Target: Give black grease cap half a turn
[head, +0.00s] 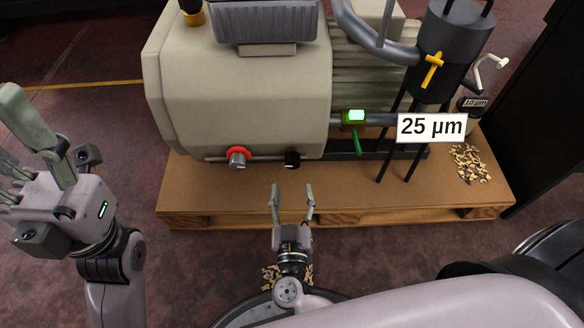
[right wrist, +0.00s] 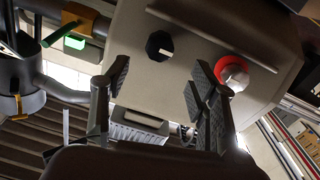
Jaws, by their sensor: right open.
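My right gripper (head: 293,188) is open and empty, just below and in front of the cap, pointing at the housing. In the right wrist view its fingers stand apart, with the cap beyond them and clear of both. My left gripper (head: 12,125) is at the left edge, raised, its visible fingers spread, away from the pump.
A green-lit valve with a green handle (head: 357,145) and a "25 µm" sign (head: 432,127) are to the right. The pump stands on a wooden pallet (head: 190,200).

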